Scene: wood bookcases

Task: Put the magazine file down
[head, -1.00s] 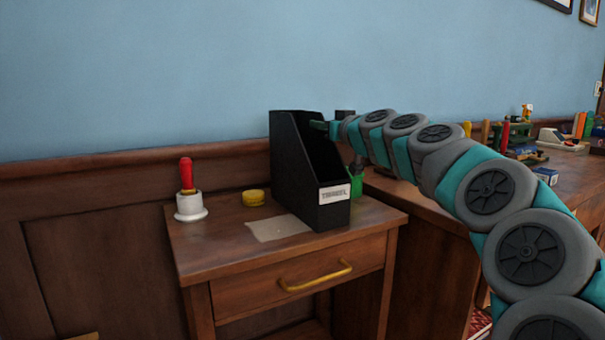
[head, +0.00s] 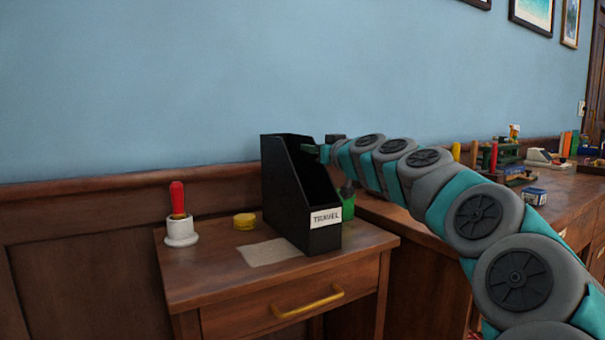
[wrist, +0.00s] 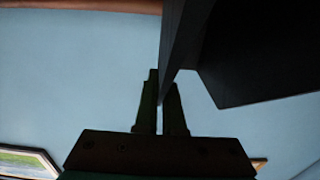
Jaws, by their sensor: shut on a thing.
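The black magazine file (head: 285,190), with a white "TRAVEL" label on its low front, is upright over the small wooden table (head: 205,270). Its base looks at or very near the tabletop, and I cannot tell whether it touches. My gripper (head: 318,151) reaches in from the right and is shut on the file's upper side wall. In the wrist view, the two dark fingers of my gripper (wrist: 162,92) close on the thin edge of the file (wrist: 178,45). The file's far side and most of its base are hidden.
A red-handled object in a white holder (head: 181,232) and a yellow tin (head: 244,221) stand left of the file. A flat beige sheet (head: 268,252) lies beside its base. A green cup (head: 348,206) is partly hidden behind it. A long cluttered desk (head: 570,190) stands right.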

